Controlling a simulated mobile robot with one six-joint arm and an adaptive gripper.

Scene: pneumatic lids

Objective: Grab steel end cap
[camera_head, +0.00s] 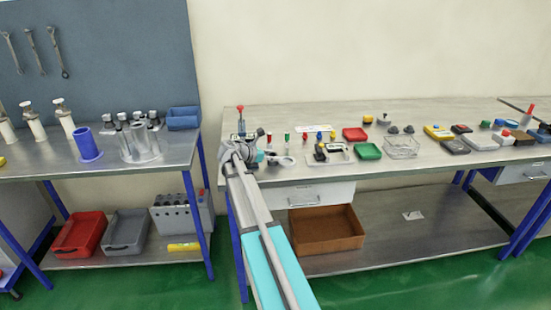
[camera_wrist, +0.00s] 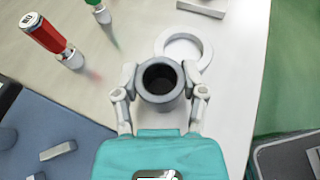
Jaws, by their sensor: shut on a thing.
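The steel end cap (camera_wrist: 162,101) is a short grey round piece with a dark round opening, in the middle of the wrist view. My gripper (camera_wrist: 161,78) has one finger on each side of it and is shut on it. Whether the cap touches the bench below cannot be told. In the head view my gripper (camera_head: 262,156) is over the left end of the middle bench, and the cap is too small there to make out.
A pale ring (camera_wrist: 205,52) lies just beyond the cap. A red-and-white cylinder (camera_wrist: 45,35) stands to the left. In the head view a device with a red knob (camera_head: 240,120) stands close to my gripper.

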